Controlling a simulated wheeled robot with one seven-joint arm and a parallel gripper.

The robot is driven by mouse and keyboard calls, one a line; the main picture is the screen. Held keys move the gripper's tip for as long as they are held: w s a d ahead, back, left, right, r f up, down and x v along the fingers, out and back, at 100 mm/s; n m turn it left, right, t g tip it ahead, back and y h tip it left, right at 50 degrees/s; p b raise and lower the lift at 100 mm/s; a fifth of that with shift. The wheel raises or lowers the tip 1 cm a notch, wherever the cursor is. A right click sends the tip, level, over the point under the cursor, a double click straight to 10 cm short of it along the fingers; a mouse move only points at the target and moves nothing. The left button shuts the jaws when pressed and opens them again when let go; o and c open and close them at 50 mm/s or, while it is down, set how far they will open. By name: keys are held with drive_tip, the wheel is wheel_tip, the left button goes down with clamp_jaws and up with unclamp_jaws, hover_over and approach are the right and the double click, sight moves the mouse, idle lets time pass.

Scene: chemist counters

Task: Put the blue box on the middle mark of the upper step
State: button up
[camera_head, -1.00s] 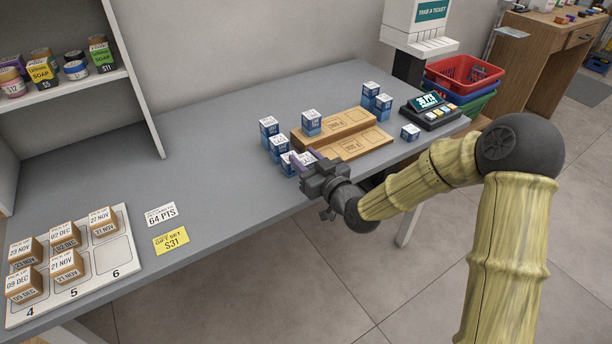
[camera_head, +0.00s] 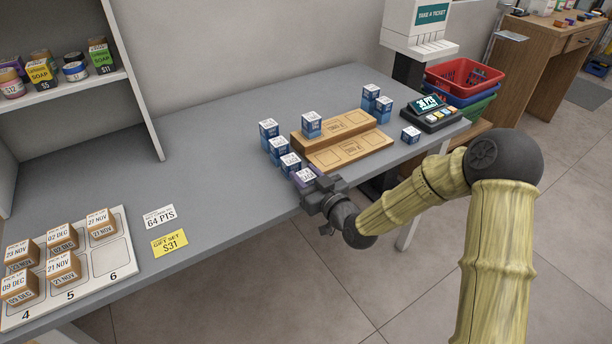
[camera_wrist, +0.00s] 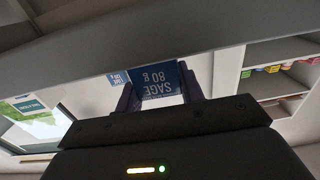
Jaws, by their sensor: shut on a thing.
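My gripper (camera_head: 308,180) is at the counter's front edge, shut on a blue box with a white top (camera_head: 305,174). In the wrist view the box (camera_wrist: 158,84) sits between the two fingers, its label reading SAGE 80 g upside down. Whether it touches the counter is unclear. The wooden two-step stand is behind and right of my gripper. Its upper step (camera_head: 338,120) has a blue box (camera_head: 312,125) on its left mark; its middle mark (camera_head: 350,122) is bare. The lower step (camera_head: 350,152) is empty.
Blue boxes (camera_head: 279,146) stand in a row left of the stand, close to my gripper.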

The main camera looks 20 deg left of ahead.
drive_tip(key=o, duration=1)
drive_tip(key=shift+f, duration=0.1)
drive_tip(key=shift+p, duration=0.4)
drive_tip(key=p+v, duration=0.3)
drive_tip(key=v, duration=0.2)
drive_tip(key=p+v, duration=0.3)
drive_tip(key=v, duration=0.3)
drive_tip(key=p+v, duration=0.3)
drive_tip(key=v, duration=0.3)
drive_tip(key=shift+d+r, duration=0.25)
drive_tip(key=shift+d, duration=0.05)
